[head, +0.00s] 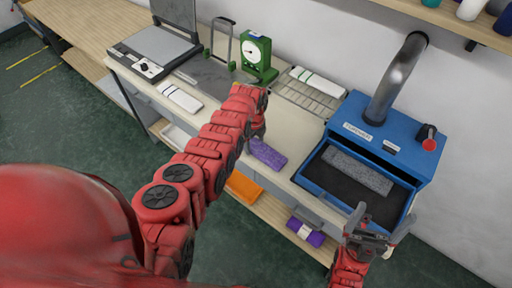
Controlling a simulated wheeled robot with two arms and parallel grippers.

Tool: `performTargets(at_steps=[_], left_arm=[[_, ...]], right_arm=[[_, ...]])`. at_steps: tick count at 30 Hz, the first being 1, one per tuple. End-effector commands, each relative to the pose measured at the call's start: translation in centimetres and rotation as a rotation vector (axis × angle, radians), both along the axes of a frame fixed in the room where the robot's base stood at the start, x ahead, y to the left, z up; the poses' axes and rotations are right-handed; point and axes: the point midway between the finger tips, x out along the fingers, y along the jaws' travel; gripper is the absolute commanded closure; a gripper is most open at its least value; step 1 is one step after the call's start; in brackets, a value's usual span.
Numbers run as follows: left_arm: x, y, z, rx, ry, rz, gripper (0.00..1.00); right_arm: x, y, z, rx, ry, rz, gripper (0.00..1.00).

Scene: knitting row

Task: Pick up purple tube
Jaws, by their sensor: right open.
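A purple knitted tube (267,153) lies flat at the front edge of the counter, near the middle of the view. My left gripper (259,127) is just above and behind its left end. The arm partly hides this gripper, so I cannot tell whether its jaws are apart or whether it touches the tube. A second purple bundle with a white band (306,230) is on the lower shelf. My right gripper (374,222) is open and empty, in front of the blue machine.
The blue machine (366,135) has an open tray (330,188) with a grey knitted piece (358,170) in it. A green dial device (257,58), a wire rack (305,97) and a press (152,55) stand along the counter. An orange cloth (244,187) is below.

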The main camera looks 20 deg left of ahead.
Motion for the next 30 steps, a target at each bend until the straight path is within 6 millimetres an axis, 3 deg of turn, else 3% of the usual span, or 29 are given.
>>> performTargets(at_steps=[1, 6, 20, 26, 30], left_arm=[[0.0, 0.0, 0.0, 0.000, 0.000, 0.000, 0.38], [0.0, 0.0, 0.0, 0.000, 0.000, 0.000, 0.66], [0.2, 0.0, 0.5, 0.001, -0.005, -0.001, 0.66], [0.1, 0.0, 1.7, -0.002, -0.005, 0.001, 0.66], [0.0, -0.1, 3.4, 0.000, -0.009, 0.001, 0.66]], right_arm=[[0.0, 0.0, 0.0, 0.000, 0.000, 0.000, 0.00], [0.0, 0.0, 0.0, 0.000, 0.000, 0.000, 0.00], [0.0, 0.0, -0.2, 0.000, 0.000, 0.000, 0.00], [0.0, 0.0, -0.5, 0.000, 0.000, 0.000, 0.00], [0.0, 0.0, -1.9, 0.000, 0.000, 0.000, 0.00]])
